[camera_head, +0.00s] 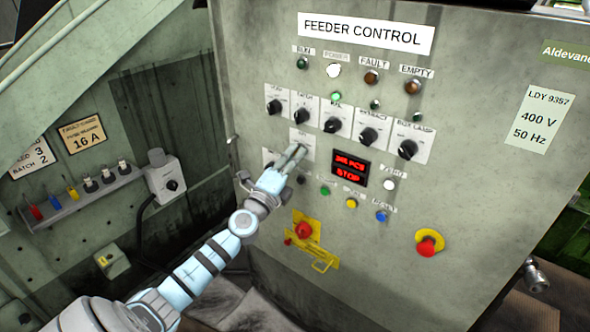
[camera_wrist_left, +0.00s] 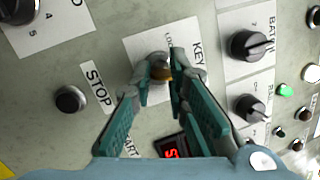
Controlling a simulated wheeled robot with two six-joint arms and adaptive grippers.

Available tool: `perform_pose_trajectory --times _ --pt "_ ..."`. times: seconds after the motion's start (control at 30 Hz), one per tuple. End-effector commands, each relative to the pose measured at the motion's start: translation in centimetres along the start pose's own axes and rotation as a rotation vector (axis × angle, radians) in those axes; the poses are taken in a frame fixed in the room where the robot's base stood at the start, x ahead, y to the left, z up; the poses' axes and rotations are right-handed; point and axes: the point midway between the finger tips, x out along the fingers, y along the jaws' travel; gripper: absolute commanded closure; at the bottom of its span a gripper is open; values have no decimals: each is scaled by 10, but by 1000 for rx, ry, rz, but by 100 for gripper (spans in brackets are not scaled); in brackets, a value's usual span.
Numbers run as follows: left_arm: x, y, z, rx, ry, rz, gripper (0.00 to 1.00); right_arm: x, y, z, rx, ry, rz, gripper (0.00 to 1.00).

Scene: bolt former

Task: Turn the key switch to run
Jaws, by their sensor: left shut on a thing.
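The key switch (camera_wrist_left: 157,58) sits on a white plate labelled KEY (camera_wrist_left: 130,57) in the left wrist view. A small brass-coloured key part (camera_wrist_left: 163,73) shows between the fingers. My left gripper (camera_head: 296,153) reaches the panel from the lower left, and its fingers cover the key switch in the head view. In the left wrist view the gripper (camera_wrist_left: 160,72) is shut on the key, one finger on each side. The fingers hide most of the key, so its exact angle is hard to tell. My right gripper is in neither view.
The feeder control panel (camera_head: 470,120) carries several black rotary knobs, such as one (camera_head: 368,136) right of the key. A black button (camera_wrist_left: 71,100) labelled STOP lies beside the key. A red emergency button (camera_head: 430,244) sits lower right.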

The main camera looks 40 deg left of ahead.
Motion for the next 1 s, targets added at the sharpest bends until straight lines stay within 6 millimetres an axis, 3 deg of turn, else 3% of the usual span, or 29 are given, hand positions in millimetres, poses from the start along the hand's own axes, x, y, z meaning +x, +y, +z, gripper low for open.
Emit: perform_pose_trajectory --times 0.1,0.4,1.0 --pt "1 -2 2 105 14 -34 100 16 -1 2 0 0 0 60" --pt "2 -3 3 337 60 -78 100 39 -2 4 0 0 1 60" --pt "2 -6 3 498 94 -109 100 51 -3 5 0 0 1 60"
